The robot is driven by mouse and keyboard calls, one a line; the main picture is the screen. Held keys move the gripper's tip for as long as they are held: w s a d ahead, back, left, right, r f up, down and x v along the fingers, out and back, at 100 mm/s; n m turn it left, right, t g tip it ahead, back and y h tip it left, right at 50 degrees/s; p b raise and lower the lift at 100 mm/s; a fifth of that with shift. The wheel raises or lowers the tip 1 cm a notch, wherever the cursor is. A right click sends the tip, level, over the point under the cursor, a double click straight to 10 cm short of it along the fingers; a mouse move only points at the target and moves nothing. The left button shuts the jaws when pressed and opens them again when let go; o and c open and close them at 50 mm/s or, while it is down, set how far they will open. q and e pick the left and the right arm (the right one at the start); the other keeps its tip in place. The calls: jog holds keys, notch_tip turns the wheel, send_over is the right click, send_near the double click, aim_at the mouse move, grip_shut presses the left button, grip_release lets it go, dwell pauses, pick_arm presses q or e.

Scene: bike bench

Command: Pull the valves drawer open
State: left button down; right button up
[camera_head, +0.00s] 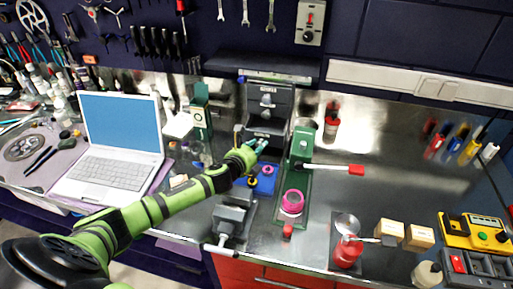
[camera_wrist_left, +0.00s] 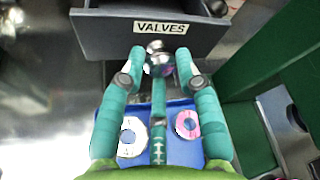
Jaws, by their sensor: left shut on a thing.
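The small dark drawer cabinet (camera_head: 270,97) stands at the back middle of the bench in the head view. The valves drawer (camera_wrist_left: 108,32) fills the top of the left wrist view, with a white VALVES label on its front. A shiny round knob (camera_wrist_left: 158,60) sits below the label. My left gripper (camera_wrist_left: 160,66) is shut on this knob, one green finger on each side. In the head view my left gripper (camera_head: 257,147) is at the cabinet's lowest drawer. My right gripper is not in view.
A blue tray (camera_head: 266,184) with yellow and pink rings lies under my left gripper. A green press (camera_head: 301,145) with a red-tipped lever stands close on the right. A grey vise (camera_head: 234,214) stands in front. A laptop (camera_head: 118,135) is at left.

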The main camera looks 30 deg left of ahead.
pick_arm(q)
jog(key=c, duration=0.9)
grip_release()
jog(key=shift+w, duration=0.5)
jog(key=shift+s+r, duration=0.1)
jog(key=shift+s, duration=0.25)
jog(key=v, duration=0.7)
jog(key=shift+s, duration=0.15)
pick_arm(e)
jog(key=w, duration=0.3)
pick_arm(q)
jog(key=shift+c, duration=0.4)
